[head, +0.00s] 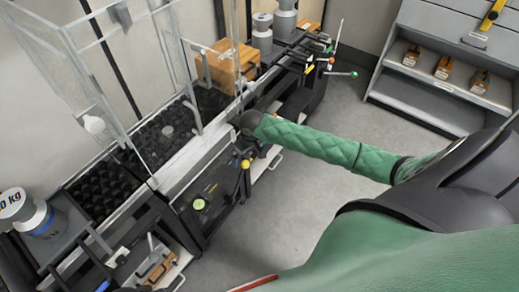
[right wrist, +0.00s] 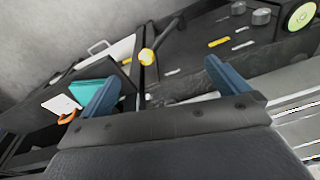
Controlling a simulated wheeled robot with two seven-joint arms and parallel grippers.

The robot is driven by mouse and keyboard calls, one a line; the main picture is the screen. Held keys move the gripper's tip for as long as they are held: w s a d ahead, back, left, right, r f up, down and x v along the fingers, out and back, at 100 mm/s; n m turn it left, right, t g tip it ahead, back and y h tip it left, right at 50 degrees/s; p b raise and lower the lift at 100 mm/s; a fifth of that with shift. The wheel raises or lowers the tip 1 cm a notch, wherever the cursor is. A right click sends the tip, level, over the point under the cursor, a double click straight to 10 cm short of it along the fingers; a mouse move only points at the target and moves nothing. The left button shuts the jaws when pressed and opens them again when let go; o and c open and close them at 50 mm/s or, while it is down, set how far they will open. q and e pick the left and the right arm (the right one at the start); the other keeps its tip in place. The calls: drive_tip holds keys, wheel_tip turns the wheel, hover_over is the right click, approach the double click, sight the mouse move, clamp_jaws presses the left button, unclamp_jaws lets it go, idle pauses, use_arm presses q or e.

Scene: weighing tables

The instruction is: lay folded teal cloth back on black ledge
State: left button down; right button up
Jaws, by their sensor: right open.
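The folded teal cloth (right wrist: 92,92) shows in the right wrist view at left, on a dark surface, partly hidden behind one blue finger. I cannot tell whether the finger touches it. My right gripper (right wrist: 162,70) is open, with its fingers wide apart and nothing seen between them. In the head view the right gripper (head: 258,147) is at the front of the weighing table, mostly hidden by its own arm. A black ledge (right wrist: 195,62) with yellow and white marks lies beyond the fingers. I cannot make out the cloth in the head view. My left gripper is out of view.
A white card (right wrist: 61,104) and an orange item lie beside the cloth. A yellow knob (head: 245,164) sticks out at the table front. A clear-walled enclosure (head: 190,60) stands on the table. The grey floor (head: 300,195) between table and drawer cabinet (head: 440,95) is free.

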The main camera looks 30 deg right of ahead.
drive_tip(key=s+a+n+y, duration=0.1)
drive_tip(key=s+a, duration=1.4)
drive_tip(key=s, duration=0.1)
drive_tip(key=s+r+m, duration=0.1)
drive_tip(key=s+r, duration=0.2)
drive_tip(key=s, duration=1.3)
drive_tip(key=shift+d+r+h, duration=0.25)
drive_tip(key=shift+r+h, duration=0.05)
drive_tip(key=shift+r, duration=0.1)
